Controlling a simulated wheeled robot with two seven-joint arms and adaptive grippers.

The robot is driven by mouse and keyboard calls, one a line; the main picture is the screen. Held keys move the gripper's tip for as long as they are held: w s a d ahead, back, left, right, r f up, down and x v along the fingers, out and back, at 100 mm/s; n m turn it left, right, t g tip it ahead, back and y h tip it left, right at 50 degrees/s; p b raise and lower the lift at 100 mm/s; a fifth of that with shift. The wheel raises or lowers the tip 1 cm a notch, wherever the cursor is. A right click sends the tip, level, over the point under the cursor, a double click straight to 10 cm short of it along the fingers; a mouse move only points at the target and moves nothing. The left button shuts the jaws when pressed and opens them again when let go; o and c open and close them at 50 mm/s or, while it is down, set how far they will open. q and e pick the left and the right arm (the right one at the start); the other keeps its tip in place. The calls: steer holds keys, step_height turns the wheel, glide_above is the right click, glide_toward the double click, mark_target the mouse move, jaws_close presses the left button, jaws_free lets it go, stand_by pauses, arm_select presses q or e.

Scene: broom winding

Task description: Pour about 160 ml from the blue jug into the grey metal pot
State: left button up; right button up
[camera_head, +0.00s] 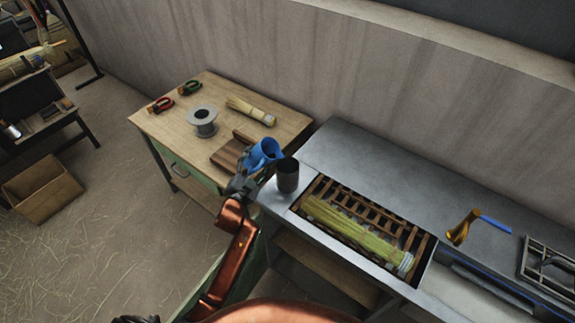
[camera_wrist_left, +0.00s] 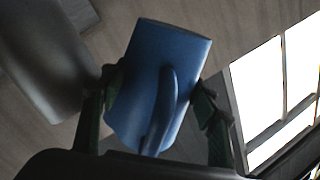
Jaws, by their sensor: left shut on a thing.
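The blue jug (camera_head: 264,152) is held in my left gripper (camera_head: 246,181), above the corner where the wooden table meets the metal counter. It looks tilted to the right, its rim close to the top of the grey metal pot (camera_head: 288,177). In the left wrist view the jug (camera_wrist_left: 145,85) leans between the two fingers of the gripper (camera_wrist_left: 158,105), its handle facing the camera. The pot stands upright on the counter's left end. I cannot see a stream or the liquid level in either vessel. My right gripper is not clearly in view.
The counter (camera_head: 365,150) holds a recessed rack with a straw bundle (camera_head: 350,230) right of the pot. A brass piece with a blue handle (camera_head: 463,228) lies farther right.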

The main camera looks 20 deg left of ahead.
arm_select(q)
steer(key=shift+r+m, duration=0.4)
steer(key=shift+m, duration=0.1)
steer(key=shift+r, duration=0.1)
steer(key=shift+a+m+b, duration=0.1)
steer(key=shift+m+b, duration=0.65)
steer(key=shift+m, duration=0.25)
steer(key=shift+r+m, duration=0.95)
steer(key=shift+m, duration=0.45)
stand_by(2.6)
steer(key=f+n, duration=0.1)
steer(key=n+p, duration=0.1)
steer(key=n, duration=0.1)
steer(key=shift+f, duration=0.4)
steer(key=shift+r+n+p, duration=0.1)
steer(key=shift+n+p, duration=0.25)
steer(key=shift+n, duration=0.35)
steer(key=shift+f+n, duration=0.45)
steer(key=shift+n, duration=0.05)
stand_by(0.5)
